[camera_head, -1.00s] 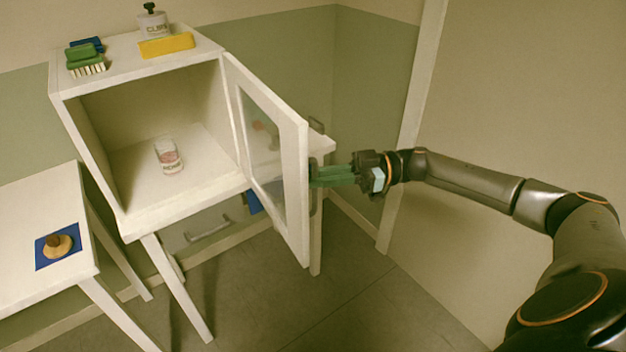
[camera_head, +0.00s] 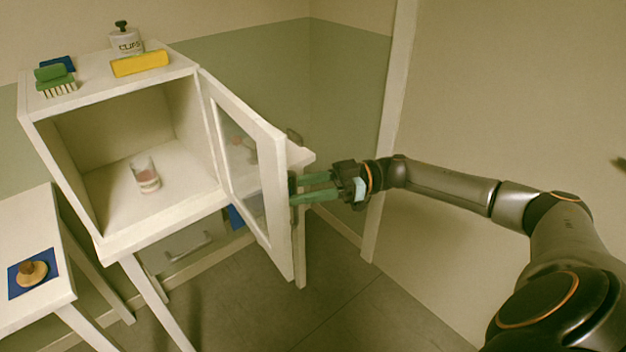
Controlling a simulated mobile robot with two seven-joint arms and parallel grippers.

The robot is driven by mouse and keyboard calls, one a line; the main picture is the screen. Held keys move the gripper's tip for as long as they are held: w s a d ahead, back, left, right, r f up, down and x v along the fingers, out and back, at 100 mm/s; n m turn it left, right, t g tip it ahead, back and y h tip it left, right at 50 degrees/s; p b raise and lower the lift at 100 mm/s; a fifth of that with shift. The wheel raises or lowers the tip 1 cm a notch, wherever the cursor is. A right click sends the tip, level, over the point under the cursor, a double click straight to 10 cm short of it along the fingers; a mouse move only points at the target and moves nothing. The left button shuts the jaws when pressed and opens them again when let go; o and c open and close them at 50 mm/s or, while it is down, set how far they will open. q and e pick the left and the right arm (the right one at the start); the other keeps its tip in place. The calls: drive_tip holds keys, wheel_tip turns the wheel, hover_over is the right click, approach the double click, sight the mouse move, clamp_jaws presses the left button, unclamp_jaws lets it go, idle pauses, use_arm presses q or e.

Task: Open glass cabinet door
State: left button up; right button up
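The white cabinet (camera_head: 150,240) has its glass door (camera_head: 247,170) swung wide open toward the right, showing the inside. A dark handle (camera_head: 293,190) is on the door's outer edge. My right gripper (camera_head: 305,188) is at that handle, its two green fingers spread with a gap between them. The fingertips are beside or around the handle; I cannot tell whether they touch it. A glass with a label (camera_head: 145,175) stands inside the cabinet. My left gripper is not in view.
On the cabinet top are a green brush (camera_head: 55,80), a yellow block (camera_head: 140,64) and a labelled bottle (camera_head: 126,40). A side table (camera_head: 40,225) at left holds a blue mat (camera_head: 16,284) with a round wooden item (camera_head: 32,273). A wall stands close at right.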

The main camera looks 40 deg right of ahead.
drive_tip(key=b+v, duration=0.2)
drive_tip(key=v, duration=1)
drive_tip(key=shift+d, duration=0.25)
